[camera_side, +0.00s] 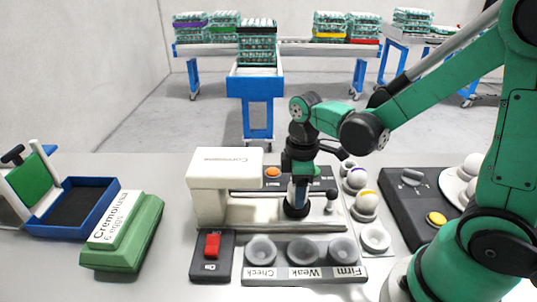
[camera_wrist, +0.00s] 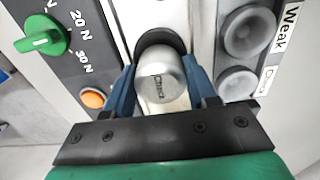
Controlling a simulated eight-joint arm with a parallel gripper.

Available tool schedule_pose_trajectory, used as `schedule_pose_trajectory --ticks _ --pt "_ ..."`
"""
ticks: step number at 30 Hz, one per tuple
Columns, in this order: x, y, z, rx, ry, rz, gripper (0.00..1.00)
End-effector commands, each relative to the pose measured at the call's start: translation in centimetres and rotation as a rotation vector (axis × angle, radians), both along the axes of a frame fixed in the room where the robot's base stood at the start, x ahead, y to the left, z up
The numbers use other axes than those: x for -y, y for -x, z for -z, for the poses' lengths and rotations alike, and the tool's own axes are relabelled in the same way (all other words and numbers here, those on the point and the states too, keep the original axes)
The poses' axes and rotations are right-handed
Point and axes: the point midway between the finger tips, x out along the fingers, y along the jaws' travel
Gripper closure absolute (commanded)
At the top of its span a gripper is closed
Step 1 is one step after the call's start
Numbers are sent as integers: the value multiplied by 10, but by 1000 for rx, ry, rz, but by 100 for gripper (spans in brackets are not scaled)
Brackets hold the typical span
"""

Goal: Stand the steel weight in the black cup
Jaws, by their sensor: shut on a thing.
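The steel weight (camera_wrist: 160,88) is a shiny rounded metal piece with small dark lettering on its top, between the two blue fingers in the wrist view. My gripper (camera_wrist: 163,92) is shut on it. The black cup (camera_wrist: 158,38) shows as a dark rim just beyond and around the far side of the weight. In the side view my gripper (camera_side: 299,193) points straight down over the black cup (camera_side: 296,210). The weight is hidden by the fingers there. I cannot tell whether its bottom rests in the cup.
The cream tester (camera_side: 225,170) stands left of my gripper. A tray with grey cups marked Check, Weak and Firm (camera_side: 303,274) lies in front. Eggs in holders (camera_side: 367,203) stand to the right. A green egg carton (camera_side: 125,245) and red switch (camera_side: 212,245) are left.

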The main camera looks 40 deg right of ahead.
Motion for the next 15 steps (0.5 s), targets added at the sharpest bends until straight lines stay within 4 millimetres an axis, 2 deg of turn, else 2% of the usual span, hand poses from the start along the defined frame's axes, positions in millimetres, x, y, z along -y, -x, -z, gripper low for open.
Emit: schedule_pose_trajectory --ticks 3,4,7,15 --pt "0 0 0 0 0 0 100" --pt "0 0 0 0 0 0 41" --pt "0 0 0 0 0 0 12" --pt "0 0 0 0 0 0 12"
